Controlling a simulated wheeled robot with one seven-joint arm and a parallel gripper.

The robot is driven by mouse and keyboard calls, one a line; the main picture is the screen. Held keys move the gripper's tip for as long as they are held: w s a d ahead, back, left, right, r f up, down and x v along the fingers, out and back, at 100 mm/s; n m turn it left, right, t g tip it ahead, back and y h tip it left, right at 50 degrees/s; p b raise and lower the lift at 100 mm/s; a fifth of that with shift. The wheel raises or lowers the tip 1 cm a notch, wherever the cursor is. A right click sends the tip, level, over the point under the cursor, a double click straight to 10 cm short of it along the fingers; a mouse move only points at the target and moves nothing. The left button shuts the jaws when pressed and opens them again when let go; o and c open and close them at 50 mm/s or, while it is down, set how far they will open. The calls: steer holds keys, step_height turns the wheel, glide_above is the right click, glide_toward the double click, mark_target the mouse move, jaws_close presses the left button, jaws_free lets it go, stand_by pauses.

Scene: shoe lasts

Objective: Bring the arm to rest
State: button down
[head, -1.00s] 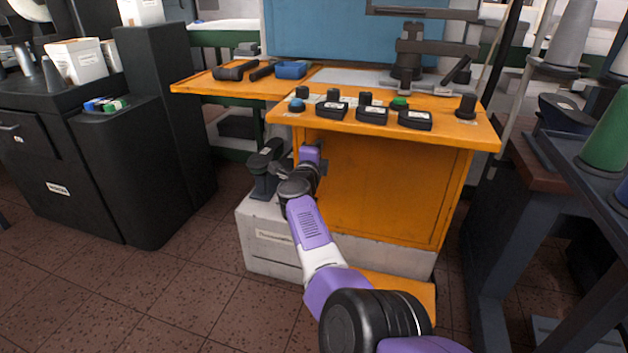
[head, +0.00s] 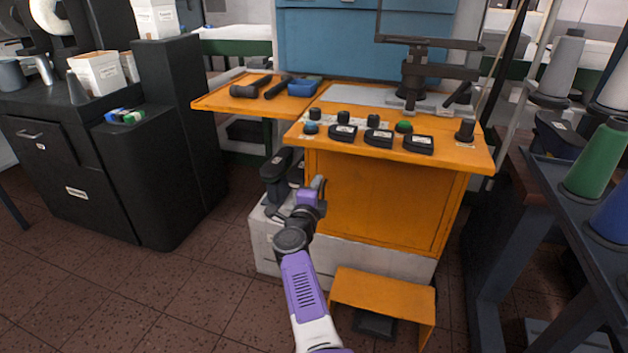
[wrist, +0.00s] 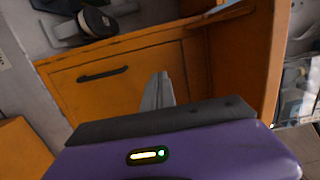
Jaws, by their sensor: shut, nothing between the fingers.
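My purple and dark arm reaches up from the bottom of the head view, with my gripper (head: 319,184) at its end in front of the orange workbench (head: 380,203). The gripper is below the height of the bench top and seems apart from the bench front. In the wrist view my gripper (wrist: 158,90) shows as grey fingers together with nothing between them. Behind them is an orange panel with a dark handle (wrist: 102,74).
A low orange step (head: 383,291) stands in front. A black cabinet (head: 85,190) is at left, thread cones (head: 597,160) at right. Floor at left is clear.

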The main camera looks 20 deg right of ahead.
step_height(320, 180, up, 7)
steer(key=s+n+t, duration=0.2)
steer(key=s, duration=0.1)
steer(key=s+d+n+t+y, duration=0.1)
steer(key=s+d+n+t, duration=0.15)
steer(key=s+n, duration=0.5)
steer(key=s+a+f+n+g+y, duration=0.25)
steer(key=s+n, duration=0.25)
steer(key=s, duration=1.3)
steer(key=s+a+f+n+g+y, duration=0.1)
steer(key=s+a+f+n+y, duration=0.3)
steer(key=s, duration=1.4)
steer(key=s+f+n+g+y, duration=0.2)
steer(key=s+n, duration=0.4)
steer(key=s, duration=1.3)
step_height(320, 180, up, 21)
steer(key=p, duration=2.1)
steer(key=shift+w, duration=0.45)
